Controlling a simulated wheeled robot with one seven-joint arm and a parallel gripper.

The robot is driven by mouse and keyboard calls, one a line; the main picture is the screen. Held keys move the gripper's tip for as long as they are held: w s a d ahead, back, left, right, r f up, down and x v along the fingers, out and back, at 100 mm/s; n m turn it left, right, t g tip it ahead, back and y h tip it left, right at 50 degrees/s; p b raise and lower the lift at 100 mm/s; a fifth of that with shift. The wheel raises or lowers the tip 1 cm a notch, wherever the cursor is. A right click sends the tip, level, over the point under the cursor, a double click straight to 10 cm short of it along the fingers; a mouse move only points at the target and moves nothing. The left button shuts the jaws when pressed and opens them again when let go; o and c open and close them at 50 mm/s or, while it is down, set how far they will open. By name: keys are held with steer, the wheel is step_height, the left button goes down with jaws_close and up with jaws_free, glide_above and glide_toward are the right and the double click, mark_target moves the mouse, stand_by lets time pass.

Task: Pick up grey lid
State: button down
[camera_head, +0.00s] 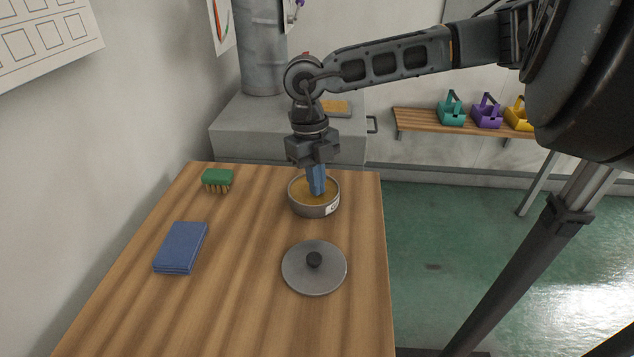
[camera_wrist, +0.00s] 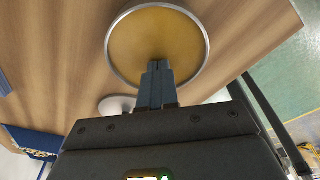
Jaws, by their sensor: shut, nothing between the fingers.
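The grey lid (camera_head: 308,278), round with a black knob, lies flat on the wooden table at the near right. In the wrist view, part of a light grey disc, likely the lid (camera_wrist: 112,104), shows behind my fingers. My gripper (camera_head: 318,192) points down over the round grey pan (camera_head: 302,207), which has a yellowish inside. The blue fingers are shut and empty, with their tips at or just above the pan's inside; I cannot tell if they touch it. The wrist view shows the closed fingers (camera_wrist: 157,68) in front of the pan (camera_wrist: 120,65). The gripper is apart from the lid.
On the table (camera_head: 230,315), a blue folded cloth or book (camera_head: 181,247) lies left and a green brush (camera_head: 217,179) stands at the back left. The table is bare between these and the lid. The wall runs along the left.

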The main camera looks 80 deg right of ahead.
steer(key=w+d+b, duration=0.1)
steer(key=w+d+f+b, duration=0.1)
steer(key=w+d, duration=0.1)
steer(key=w+d+b, duration=0.2)
steer(key=shift+w+d+f, duration=0.2)
steer(key=shift+f, duration=0.05)
steer(key=shift+w+d+r, duration=0.15)
steer(key=shift+w+d, duration=0.05)
steer(key=shift+w, duration=0.05)
steer(key=shift+w+d+r+p, duration=0.1)
steer(key=shift+r+p, duration=0.4)
steer(key=shift+r, duration=0.2)
steer(key=shift+w, duration=0.15)
steer(key=shift+d+r+b, duration=0.1)
steer(key=shift+b, duration=0.3)
